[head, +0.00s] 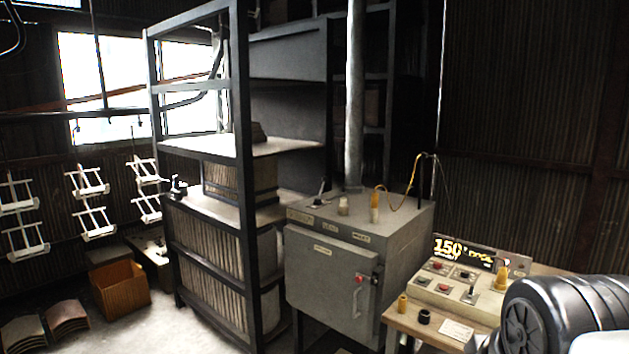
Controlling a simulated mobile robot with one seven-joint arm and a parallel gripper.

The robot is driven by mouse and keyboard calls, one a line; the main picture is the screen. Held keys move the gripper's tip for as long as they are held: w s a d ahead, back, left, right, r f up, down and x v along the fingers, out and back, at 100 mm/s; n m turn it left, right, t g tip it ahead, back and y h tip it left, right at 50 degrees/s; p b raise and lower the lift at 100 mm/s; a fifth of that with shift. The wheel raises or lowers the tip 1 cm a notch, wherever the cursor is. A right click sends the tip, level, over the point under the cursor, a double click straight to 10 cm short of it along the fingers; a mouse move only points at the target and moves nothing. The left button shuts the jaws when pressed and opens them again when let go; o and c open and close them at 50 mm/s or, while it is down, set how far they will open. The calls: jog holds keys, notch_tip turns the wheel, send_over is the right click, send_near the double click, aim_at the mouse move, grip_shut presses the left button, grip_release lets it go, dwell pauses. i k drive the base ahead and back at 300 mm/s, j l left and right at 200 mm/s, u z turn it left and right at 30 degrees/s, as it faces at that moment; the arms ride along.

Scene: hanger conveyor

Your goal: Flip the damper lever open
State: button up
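A grey metal cabinet (328,277) stands in the middle with a flue pipe (354,100) rising behind its top. A small lever (319,192) stands up at the top left of the cabinet and leans slightly; it looks like the damper lever, but its label is too small to read. Whether it is at its open or closed side I cannot tell. The cabinet door is shut, with a vertical handle (356,300) and a red knob (360,279) at its right. A dark rounded part of my arm fills the lower right corner. My gripper is not in view.
A dark rack (245,180) stands left of the cabinet. White hangers and an orange bin (120,288) are farther left.

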aim_at(322, 188)
jog(key=u, duration=0.25)
jog(key=i+j+z, duration=0.1)
jog(key=z, duration=0.3)
jog(key=i+j+z, duration=0.15)
jog(key=z, duration=0.2)
jog(key=i+j+z, duration=0.3)
jog(key=i+j, duration=0.15)
jog(key=j, duration=0.25)
jog(key=i+j+z, duration=0.15)
jog(key=j, duration=0.2)
jog(key=i+j, duration=0.15)
jog(key=j, duration=0.2)
jog(key=i+j+z, duration=0.15)
jog(key=j, duration=0.2)
jog(key=i+j, duration=0.15)
jog(key=j, duration=0.2)
jog(key=i+j, duration=0.15)
jog(key=j, duration=0.2)
jog(key=i+j, duration=0.15)
jog(key=j, duration=0.25)
jog(key=i+j, duration=0.15)
jog(key=j, duration=0.2)
jog(key=i+j, duration=0.15)
jog(key=j, duration=0.2)
jog(key=i+j, duration=0.1)
jog(key=j, duration=0.25)
jog(key=i+j+z, duration=0.1)
jog(key=j, duration=0.3)
jog(key=i, duration=0.05)
